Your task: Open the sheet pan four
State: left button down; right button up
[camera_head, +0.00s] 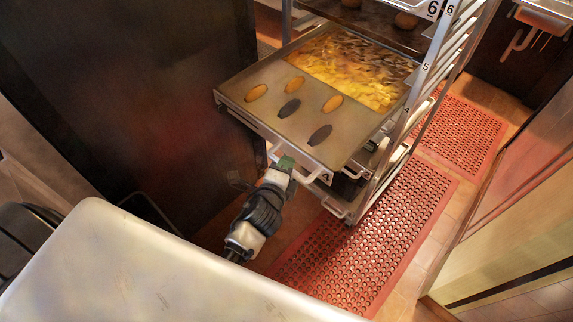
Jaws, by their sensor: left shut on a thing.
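The sheet pan (345,146) is slid well out of the front of a metal rack (419,95). Several oval items, some orange and some dark, lie on its near part, and a yellow layer of food lies farther back. A light handle (312,174) runs along its front edge. My left gripper (284,164) is at this front handle and shut on it; the fingertips are small in the view and partly hidden. My right gripper does not show.
A darker pan (372,26) sits higher in the rack, near the label 6. Another handle (333,207) shows below the pulled pan. A dark panel (150,100) stands on the left and a pale surface (130,270) fills the front. Red perforated mats (365,235) cover the floor.

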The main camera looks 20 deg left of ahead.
pick_arm(q)
jog(key=c, duration=1.1)
grip_release()
jog(key=s+r+b, duration=0.2)
jog(key=s, duration=0.8)
jog(key=shift+s+d, duration=0.3)
jog(key=shift+f, duration=0.15)
